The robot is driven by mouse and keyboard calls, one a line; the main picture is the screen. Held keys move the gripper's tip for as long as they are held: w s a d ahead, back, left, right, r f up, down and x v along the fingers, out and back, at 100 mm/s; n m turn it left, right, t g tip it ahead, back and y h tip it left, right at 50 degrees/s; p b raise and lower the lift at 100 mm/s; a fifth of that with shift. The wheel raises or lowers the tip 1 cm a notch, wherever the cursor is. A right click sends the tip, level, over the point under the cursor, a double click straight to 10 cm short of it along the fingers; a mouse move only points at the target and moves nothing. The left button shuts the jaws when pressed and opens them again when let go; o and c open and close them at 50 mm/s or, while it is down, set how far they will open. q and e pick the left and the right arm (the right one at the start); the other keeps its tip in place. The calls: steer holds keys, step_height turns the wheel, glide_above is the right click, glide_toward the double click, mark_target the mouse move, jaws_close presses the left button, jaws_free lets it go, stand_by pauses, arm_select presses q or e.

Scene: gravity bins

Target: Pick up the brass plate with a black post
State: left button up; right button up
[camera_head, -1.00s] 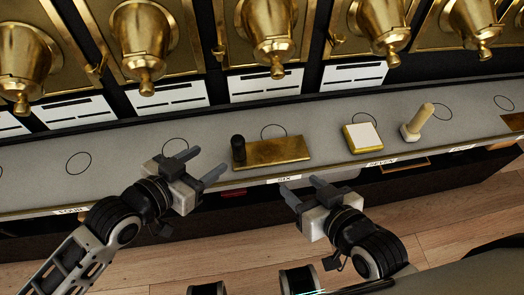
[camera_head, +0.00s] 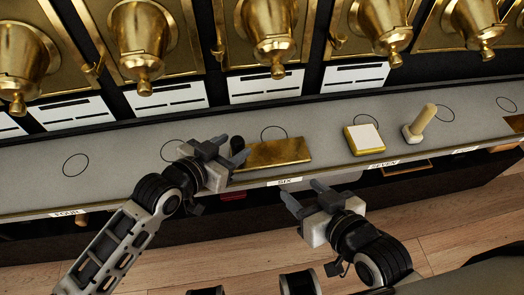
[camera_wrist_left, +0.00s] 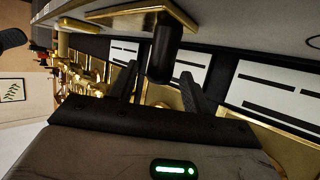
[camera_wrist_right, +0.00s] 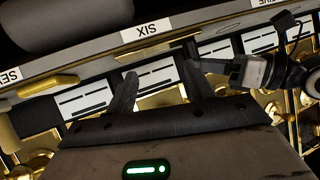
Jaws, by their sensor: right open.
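The brass plate (camera_head: 282,153) lies on the grey shelf above the label SIX. Its black post (camera_head: 237,143) stands at its left end, partly hidden by my left gripper (camera_head: 232,148). My left gripper is open beside the post. In the left wrist view the post (camera_wrist_left: 162,58) shows between the two fingers, with gaps on both sides, under the plate's gold edge (camera_wrist_left: 130,16). My right gripper (camera_head: 300,189) is open and empty in front of the shelf edge, below the plate.
To the right on the shelf (camera_head: 120,160) are a yellow block with a white top (camera_head: 363,138) and a cream post on a white base (camera_head: 420,124). Brass bins (camera_head: 145,40) with white labels line the back. The shelf's left part is clear.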

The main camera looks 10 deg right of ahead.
arm_select(q)
jaws_close()
step_height(320, 180, up, 10)
steer(key=p, duration=0.2)
steer(key=shift+p, duration=0.35)
arm_select(e)
steer(key=shift+w+r, duration=0.15)
steer(key=shift+r, duration=0.5)
arm_select(q)
steer(key=shift+r, duration=0.1)
